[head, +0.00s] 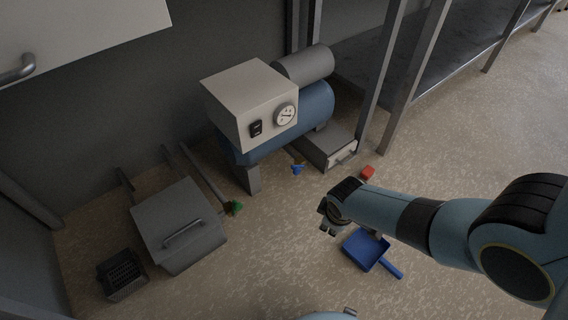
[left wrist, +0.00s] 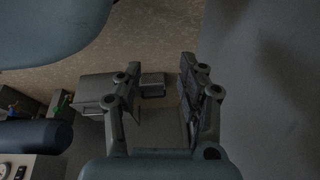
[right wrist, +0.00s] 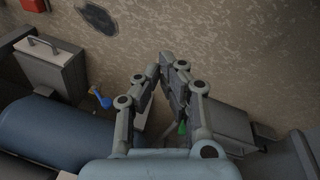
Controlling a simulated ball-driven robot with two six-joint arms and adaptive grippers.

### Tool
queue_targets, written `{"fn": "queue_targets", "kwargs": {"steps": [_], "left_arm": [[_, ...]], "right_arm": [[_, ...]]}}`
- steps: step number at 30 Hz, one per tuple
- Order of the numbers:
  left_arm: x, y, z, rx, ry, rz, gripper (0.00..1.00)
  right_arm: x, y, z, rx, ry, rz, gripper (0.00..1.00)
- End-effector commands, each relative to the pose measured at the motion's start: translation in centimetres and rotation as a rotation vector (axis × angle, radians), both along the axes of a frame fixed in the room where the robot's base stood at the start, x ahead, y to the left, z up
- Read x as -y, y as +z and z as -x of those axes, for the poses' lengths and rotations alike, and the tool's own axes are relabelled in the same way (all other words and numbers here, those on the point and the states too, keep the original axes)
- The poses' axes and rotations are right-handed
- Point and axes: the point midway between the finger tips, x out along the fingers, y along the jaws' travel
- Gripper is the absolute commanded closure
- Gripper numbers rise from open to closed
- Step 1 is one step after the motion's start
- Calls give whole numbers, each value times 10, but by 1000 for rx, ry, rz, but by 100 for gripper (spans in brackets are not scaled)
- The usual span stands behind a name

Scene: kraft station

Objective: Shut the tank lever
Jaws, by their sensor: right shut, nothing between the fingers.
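The blue tank (head: 318,105) lies under a cream box with a gauge. Below its front sits a small blue lever with a yellowish body (head: 297,168); it also shows in the right wrist view (right wrist: 101,97). A green lever (head: 235,208) sits at the end of a pipe, left of the tank. I cannot tell either lever's exact angle. My right gripper (head: 328,222) is shut and empty, in front of the tank and apart from both levers. My left gripper (left wrist: 160,80) is open and empty in the left wrist view; its fingers are not seen in the head view.
A grey drawer box (head: 328,152) and a red block (head: 368,172) are right of the blue lever. A blue dustpan (head: 365,250) lies under my right arm. A grey handled box (head: 180,225) and a black basket (head: 121,274) stand at left.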

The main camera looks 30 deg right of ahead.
Motion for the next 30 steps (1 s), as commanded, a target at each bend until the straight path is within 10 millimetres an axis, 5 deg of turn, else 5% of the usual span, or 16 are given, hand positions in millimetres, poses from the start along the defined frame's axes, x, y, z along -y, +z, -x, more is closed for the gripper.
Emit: {"fn": "queue_targets", "kwargs": {"steps": [1,6,12,18,30], "left_arm": [[4,-16,-8,23,-6,5,60],[18,18,-53,137,-23,20,60],[29,60,-81,224,-35,34,60],[32,81,-91,258,-38,38,60],[32,80,-92,276,-39,38,60]], "right_arm": [[3,-26,-37,0,52,20,100],[11,-22,-150,11,226,92,100],[18,-3,-222,8,350,151,100],[20,12,-244,11,387,169,100],[20,11,-244,12,386,168,100]]}}
